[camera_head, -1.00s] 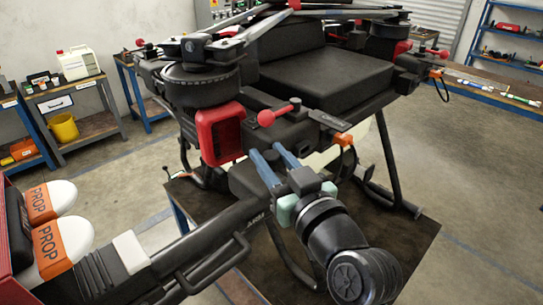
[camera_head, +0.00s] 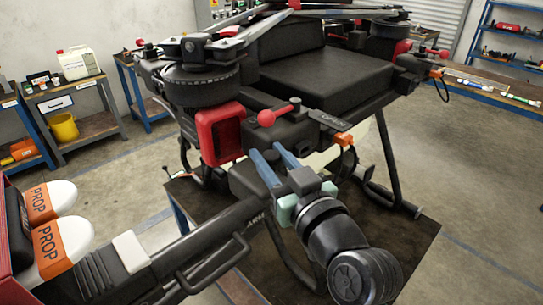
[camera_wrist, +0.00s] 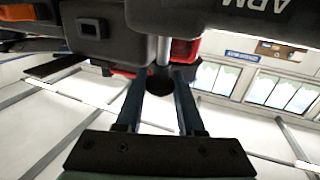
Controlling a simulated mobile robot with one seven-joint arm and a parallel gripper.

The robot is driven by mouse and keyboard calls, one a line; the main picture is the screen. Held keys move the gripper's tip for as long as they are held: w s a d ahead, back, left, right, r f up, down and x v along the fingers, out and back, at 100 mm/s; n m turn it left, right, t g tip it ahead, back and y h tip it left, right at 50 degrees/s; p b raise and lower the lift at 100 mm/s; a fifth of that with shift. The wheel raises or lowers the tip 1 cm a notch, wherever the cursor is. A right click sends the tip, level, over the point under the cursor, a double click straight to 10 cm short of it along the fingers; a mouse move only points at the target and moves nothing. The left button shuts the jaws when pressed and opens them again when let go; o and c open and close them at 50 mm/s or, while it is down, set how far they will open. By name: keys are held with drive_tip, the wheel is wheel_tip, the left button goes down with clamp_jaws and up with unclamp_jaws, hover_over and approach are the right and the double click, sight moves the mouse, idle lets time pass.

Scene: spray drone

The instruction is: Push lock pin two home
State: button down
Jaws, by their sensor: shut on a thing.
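The lock pin (camera_wrist: 160,82) shows in the wrist view as a round black knob on a short silver shaft, which runs up into the dark hinge body of the drone. My gripper (camera_head: 268,151) is under the drone's front corner, and its two blue fingers point up and away from the camera. The fingers also show in the wrist view (camera_wrist: 161,74), shut on the knob from both sides. How far the pin sits in its hole cannot be told. The drone arm (camera_head: 215,235), marked ARM, extends to the lower left beside my gripper.
A red ball knob (camera_head: 267,117) sits just above my gripper on the drone (camera_head: 325,82). An orange clip (camera_head: 344,139) is to its right. White props with orange PROP bands (camera_head: 56,242) fill the left foreground. Benches and a blue shelf stand behind, with open floor between.

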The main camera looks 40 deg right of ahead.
drive_tip(key=shift+f+b, duration=1.55)
drive_tip(key=c, duration=0.5)
unclamp_jaws()
drive_tip(key=s, duration=0.4)
drive_tip(key=s+a+b, duration=0.1)
drive_tip(key=s, duration=0.3)
drive_tip(key=s+a+b, duration=0.1)
drive_tip(key=s, duration=0.4)
drive_tip(key=shift+a+r, duration=0.1)
drive_tip(key=shift+a, duration=0.05)
drive_tip(key=shift+w, duration=0.1)
